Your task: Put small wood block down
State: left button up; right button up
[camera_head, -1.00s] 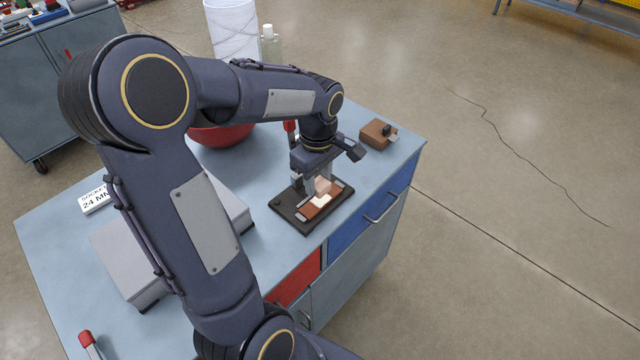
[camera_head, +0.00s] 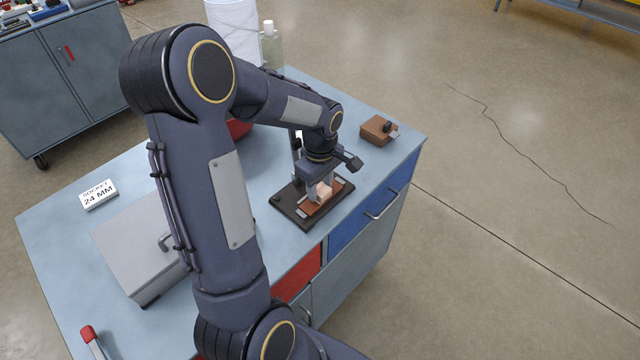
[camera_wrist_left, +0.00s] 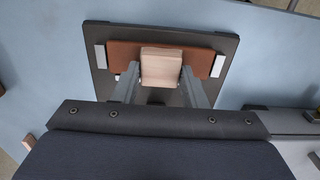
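The small wood block (camera_head: 324,193) is pale and sits between the fingers of my left gripper (camera_head: 319,191), over the reddish-brown strip (camera_head: 335,187) on a dark base plate (camera_head: 291,212). In the left wrist view, the small wood block (camera_wrist_left: 161,66) lies over the middle of the brown strip (camera_wrist_left: 122,57), between two light end pieces. The left gripper's fingers (camera_wrist_left: 160,82) come up against both its sides. Whether its underside touches the strip is hard to tell. My right gripper is out of view.
A brown block with a dark knob (camera_head: 378,130) stands behind right of the plate. A grey case (camera_head: 135,240) and a label sign (camera_head: 98,194) are at left. A red bowl (camera_head: 238,128) is partly hidden behind my arm. The bench's right edge is close to the plate.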

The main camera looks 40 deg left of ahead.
aim_at(320, 188)
pick_arm(q)
jog(key=o, duration=0.3)
jog(key=shift+o, duration=0.2)
jog(key=shift+r, duration=0.1)
notch_tip(320, 188, up, 12)
jog(key=s+d+m+t+h, duration=0.3)
jog(key=s+d+m+t, duration=0.2)
jog(key=s+d+m, duration=0.8)
jog(key=s+m, duration=0.2)
jog(key=s, duration=0.2)
jog(key=shift+d+t+h, duration=0.3)
jog(key=shift+h, duration=0.1)
jog(key=shift+s, duration=0.1)
